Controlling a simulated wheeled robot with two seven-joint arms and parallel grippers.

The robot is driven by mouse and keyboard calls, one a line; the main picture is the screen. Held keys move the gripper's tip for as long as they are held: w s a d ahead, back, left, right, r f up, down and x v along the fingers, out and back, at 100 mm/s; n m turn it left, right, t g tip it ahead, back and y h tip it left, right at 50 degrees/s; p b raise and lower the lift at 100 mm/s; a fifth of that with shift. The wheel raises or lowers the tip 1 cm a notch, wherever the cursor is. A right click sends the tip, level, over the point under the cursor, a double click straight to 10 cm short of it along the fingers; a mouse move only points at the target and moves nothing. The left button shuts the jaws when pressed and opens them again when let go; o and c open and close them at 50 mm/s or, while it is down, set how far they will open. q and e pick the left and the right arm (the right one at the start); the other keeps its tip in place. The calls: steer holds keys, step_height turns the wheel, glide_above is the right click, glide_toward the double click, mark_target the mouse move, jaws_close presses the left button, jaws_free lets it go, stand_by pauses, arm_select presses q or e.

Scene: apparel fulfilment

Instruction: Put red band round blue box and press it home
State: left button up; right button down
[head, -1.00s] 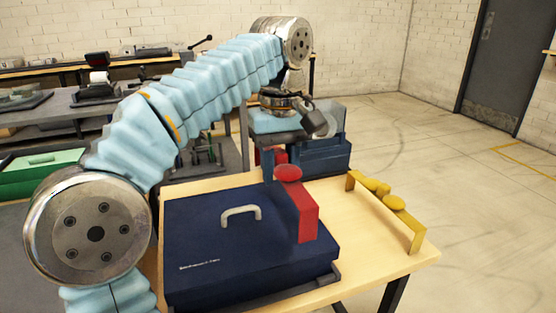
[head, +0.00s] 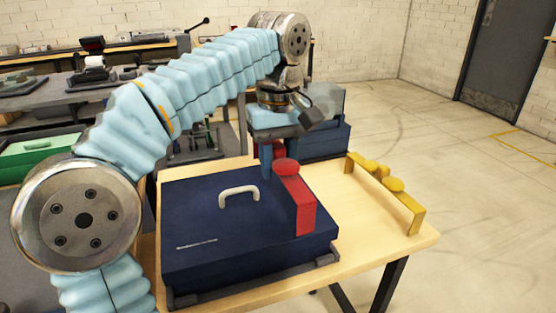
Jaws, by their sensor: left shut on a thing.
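The blue box (head: 205,225) is a dark, flat, closed box with a pale handle (head: 238,192) on its lid. It sits in the front middle of the table. The red band (head: 305,217) is a bracket shape with a rounded red knob (head: 286,166). It is over the right part of the lid, its near leg pointing down and ending close to the box's front edge; I cannot tell whether it touches. My left gripper (head: 270,163) reaches down at the band's far end and is shut on it; its far finger is mostly hidden. My right gripper is out of view.
A similar yellow band (head: 387,187) stands at the right of the wooden table (head: 385,240). A blue bin (head: 325,140) is behind the table. A dark tray edge (head: 325,260) runs along the box's front. A green case (head: 40,150) is at the left.

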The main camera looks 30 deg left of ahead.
mark_target(278, 194)
arm_select(q)
steer(key=shift+f, duration=0.1)
steer(key=shift+a+f+b, duration=0.1)
steer(key=shift+f+b, duration=0.2)
steer(key=shift+f, duration=1.35)
steer(key=o, duration=1.6)
